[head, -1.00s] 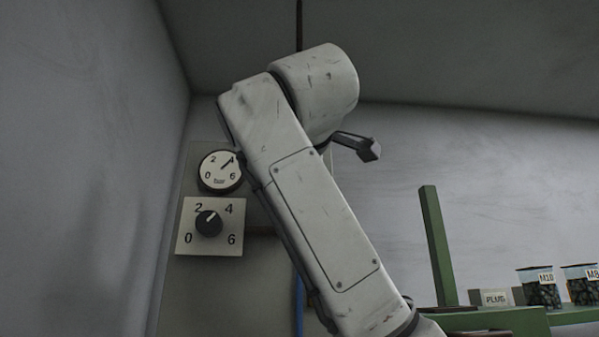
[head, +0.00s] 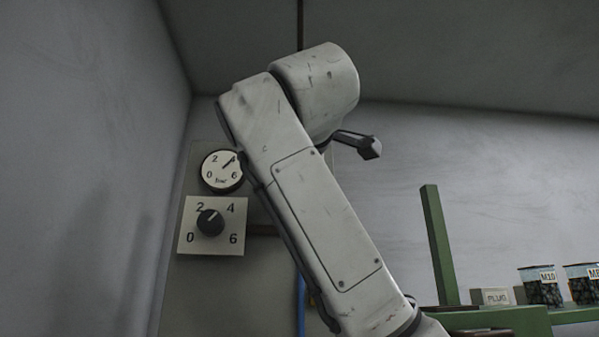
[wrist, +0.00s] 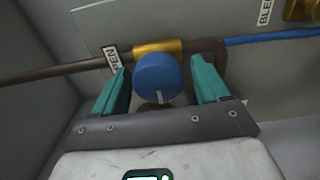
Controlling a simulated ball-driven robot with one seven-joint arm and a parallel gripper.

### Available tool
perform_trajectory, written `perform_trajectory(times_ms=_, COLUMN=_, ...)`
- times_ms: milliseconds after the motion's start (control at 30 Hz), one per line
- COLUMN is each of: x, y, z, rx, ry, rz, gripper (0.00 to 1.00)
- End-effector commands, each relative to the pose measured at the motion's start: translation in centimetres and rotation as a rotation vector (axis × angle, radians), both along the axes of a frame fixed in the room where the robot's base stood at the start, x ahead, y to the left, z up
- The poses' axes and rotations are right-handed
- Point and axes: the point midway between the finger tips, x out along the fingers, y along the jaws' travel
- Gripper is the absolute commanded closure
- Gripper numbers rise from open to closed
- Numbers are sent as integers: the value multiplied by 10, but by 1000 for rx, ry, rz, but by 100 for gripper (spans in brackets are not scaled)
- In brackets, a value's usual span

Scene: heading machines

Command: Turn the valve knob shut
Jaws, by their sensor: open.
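A round blue valve knob (wrist: 157,74) shows in the wrist view, in front of a brass valve body (wrist: 168,48). A pale pointer mark on the knob faces the lower edge of the picture. My gripper (wrist: 160,66) is open, with one teal finger on either side of the knob. Narrow gaps show between the knob and both fingers, so it is not clasped. A white label partly reading "PEN" (wrist: 112,57) sits left of the knob. In the head view my arm covers the middle, and neither the blue knob nor the fingers can be made out.
A brown pipe (wrist: 50,73) and a blue hose (wrist: 270,36) run along the panel. A "BLEE" label (wrist: 265,12) is cut off at the top right. The head view shows a gauge (head: 222,172), a black numbered dial (head: 210,222) and a green frame (head: 438,245) with jars.

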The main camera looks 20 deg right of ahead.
Motion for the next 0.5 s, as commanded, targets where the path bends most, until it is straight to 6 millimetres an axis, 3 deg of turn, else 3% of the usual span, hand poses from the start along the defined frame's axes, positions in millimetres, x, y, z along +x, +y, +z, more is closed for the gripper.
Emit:
perform_trajectory(times_ms=233, x=-15, y=5, z=-2, rx=1, ry=-3, rz=1, gripper=26)
perform_trajectory(times_ms=500, x=-65, y=22, z=-3, rx=0, ry=-4, rz=2, gripper=26)
